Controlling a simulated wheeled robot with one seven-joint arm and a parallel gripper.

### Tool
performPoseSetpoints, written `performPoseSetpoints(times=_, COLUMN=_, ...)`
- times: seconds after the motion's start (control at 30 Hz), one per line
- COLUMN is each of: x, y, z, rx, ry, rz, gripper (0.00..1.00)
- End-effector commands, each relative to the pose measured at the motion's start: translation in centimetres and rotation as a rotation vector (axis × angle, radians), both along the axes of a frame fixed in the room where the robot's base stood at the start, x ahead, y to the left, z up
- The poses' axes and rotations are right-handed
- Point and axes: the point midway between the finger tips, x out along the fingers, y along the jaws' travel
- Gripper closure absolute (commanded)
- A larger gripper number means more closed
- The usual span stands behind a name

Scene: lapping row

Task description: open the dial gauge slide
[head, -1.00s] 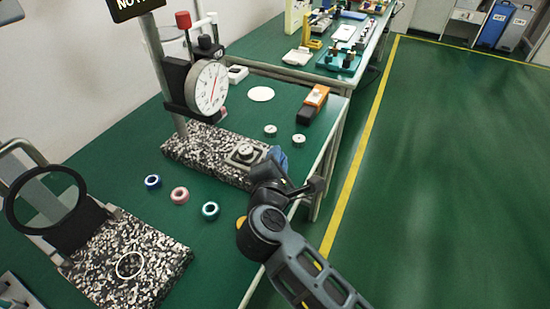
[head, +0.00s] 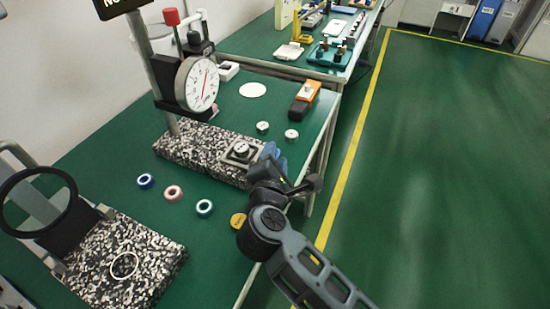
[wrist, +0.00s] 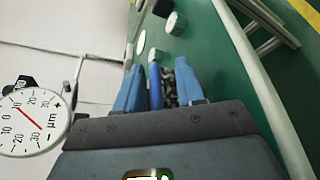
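The dial gauge (head: 200,83) has a white round face and hangs on a grey column above a speckled granite base (head: 195,150). It also shows at the left edge of the wrist view (wrist: 32,116). A square metal stage with a round piece (head: 241,150) sits on the base's right end. My gripper (head: 274,156) is at that end, close to the stage. In the wrist view my two blue fingers (wrist: 160,88) stand apart. A narrow blue piece (wrist: 155,86) and some granite show between them; I cannot tell whether the fingers touch the blue piece.
Blue, pink and teal rings (head: 173,193) lie in front of the base. A yellow disc (head: 238,220) lies beside my arm. A magnifier (head: 38,200) stands over another granite plate (head: 135,262) at left. Two small round pieces (head: 291,135) and an orange-black tool (head: 306,98) lie behind.

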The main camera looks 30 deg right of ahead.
Motion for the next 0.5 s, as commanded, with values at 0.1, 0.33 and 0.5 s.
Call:
performPoseSetpoints(times=0.1, x=-0.6, y=0.5, z=0.2, rx=0.0, ry=-0.001, rz=0.002, gripper=0.62)
performPoseSetpoints(times=0.33, x=-3.5, y=2.5, z=0.9, rx=-0.001, ry=0.0, rz=0.003, gripper=0.62)
performPoseSetpoints(times=0.5, x=-5.4, y=3.8, z=1.4, rx=0.0, ry=0.001, rz=0.001, gripper=0.62)
